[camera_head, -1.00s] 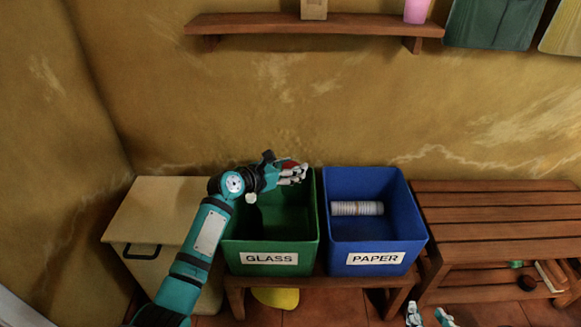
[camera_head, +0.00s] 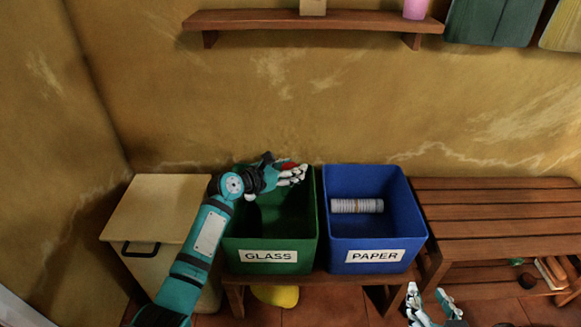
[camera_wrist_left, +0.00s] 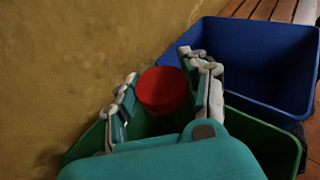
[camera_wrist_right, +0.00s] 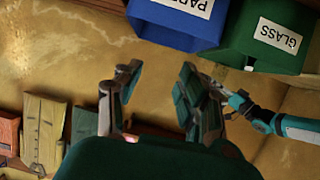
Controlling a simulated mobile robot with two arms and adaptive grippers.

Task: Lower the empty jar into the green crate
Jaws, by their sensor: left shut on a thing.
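The green crate (camera_head: 302,247), labelled GLASS, stands on a wooden bench. My left gripper (camera_head: 296,172) is over the crate's back part, near its rear rim. It is shut on the jar, whose red lid (camera_wrist_left: 163,90) shows between the fingers in the left wrist view. Only a bit of red shows in the head view, and the jar's body is hidden, so I cannot tell how deep it sits. The green crate's rim also shows below the lid in the left wrist view (camera_wrist_left: 285,150). My right gripper (camera_wrist_right: 155,95) is open and empty, low at the front right.
A blue crate (camera_head: 400,235), labelled PAPER, stands close to the right with a pale ribbed roll (camera_head: 357,206) inside. A cream cabinet (camera_head: 150,215) is on the left and a slatted wooden bench (camera_head: 500,220) on the right. The wall is close behind the crates.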

